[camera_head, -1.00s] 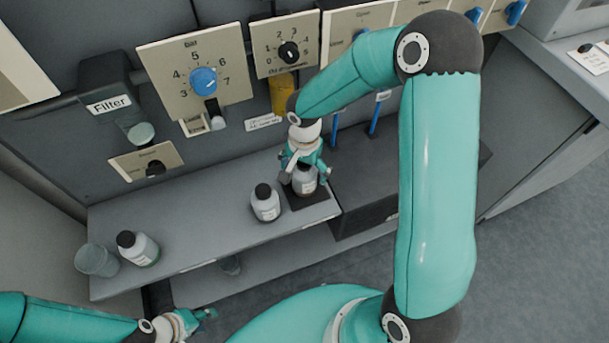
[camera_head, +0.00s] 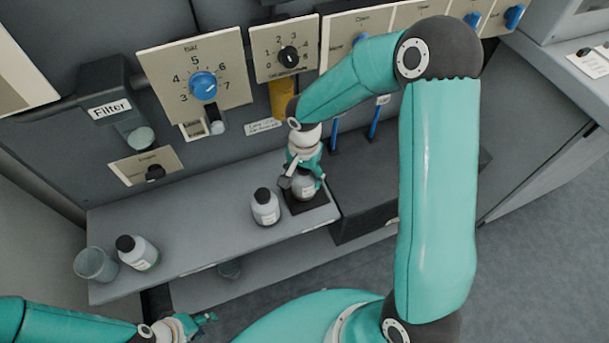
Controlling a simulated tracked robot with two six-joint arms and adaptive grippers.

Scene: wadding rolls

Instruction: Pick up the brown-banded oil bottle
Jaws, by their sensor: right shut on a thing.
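My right gripper (camera_head: 304,177) reaches down from above and is shut on a grey bottle (camera_head: 306,187), which stands upright on a dark square pad (camera_head: 310,207) at the shelf's right end. The gripper hides its cap, and I cannot make out its band colour. A second grey bottle with a black cap (camera_head: 265,208) stands just left of the pad. A third black-capped bottle (camera_head: 139,253), with a greenish lower edge, is further left. My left gripper (camera_head: 205,319) is low at the bottom left, away from the bottles; its jaws are too small to read.
A clear cup (camera_head: 96,264) stands at the grey shelf's (camera_head: 200,236) left end. A panel with a blue pressure knob (camera_head: 203,85) and a filter housing (camera_head: 110,105) rise behind. A dark box (camera_head: 365,190) adjoins on the right. The shelf's middle is clear.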

